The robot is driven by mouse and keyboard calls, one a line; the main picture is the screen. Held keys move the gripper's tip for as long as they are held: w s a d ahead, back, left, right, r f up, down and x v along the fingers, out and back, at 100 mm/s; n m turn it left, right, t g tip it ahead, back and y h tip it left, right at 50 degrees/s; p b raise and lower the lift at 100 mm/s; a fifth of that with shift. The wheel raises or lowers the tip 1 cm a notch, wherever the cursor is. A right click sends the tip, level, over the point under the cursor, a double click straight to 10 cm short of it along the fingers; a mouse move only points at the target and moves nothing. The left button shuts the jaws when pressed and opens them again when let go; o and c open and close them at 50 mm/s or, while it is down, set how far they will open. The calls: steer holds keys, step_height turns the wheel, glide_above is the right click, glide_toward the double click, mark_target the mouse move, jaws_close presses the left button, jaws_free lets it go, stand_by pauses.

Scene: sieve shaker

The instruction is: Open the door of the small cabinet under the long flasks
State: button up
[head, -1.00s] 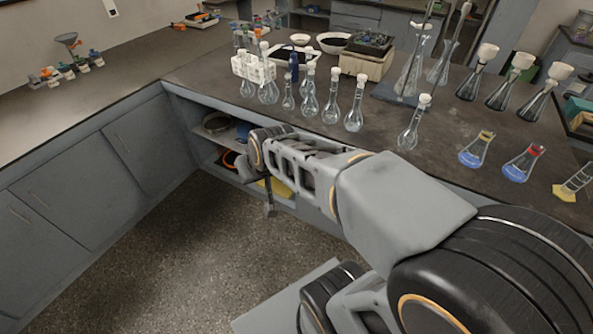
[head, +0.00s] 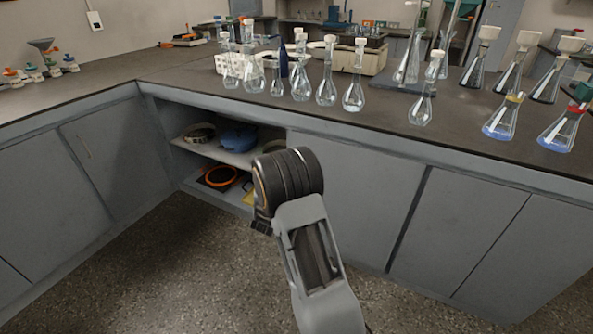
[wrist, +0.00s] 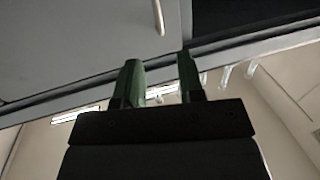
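The long-necked flasks stand along the worktop's front edge in the head view, one of them a clear flask (head: 353,92). Below them is a grey cabinet door (head: 355,195), closed, its left part hidden behind my arm. No handle shows on it in the head view. In the wrist view a pale bar handle (wrist: 158,16) sits on a closed grey panel (wrist: 85,45), with a dark strip to its right. My gripper (wrist: 160,68) has two green fingers apart with nothing between them; the handle is beyond the fingertips. The fingers are not visible in the head view.
An open shelf compartment (head: 222,160) left of the door holds bowls and an orange ring. The speckled floor (head: 175,285) is clear.

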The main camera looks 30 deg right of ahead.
steer(key=b+x, duration=0.3)
steer(key=x, duration=1)
steer(key=shift+d+f, duration=0.1)
steer(key=shift+d, duration=0.2)
steer(key=shift+c, duration=0.5)
jaws_close()
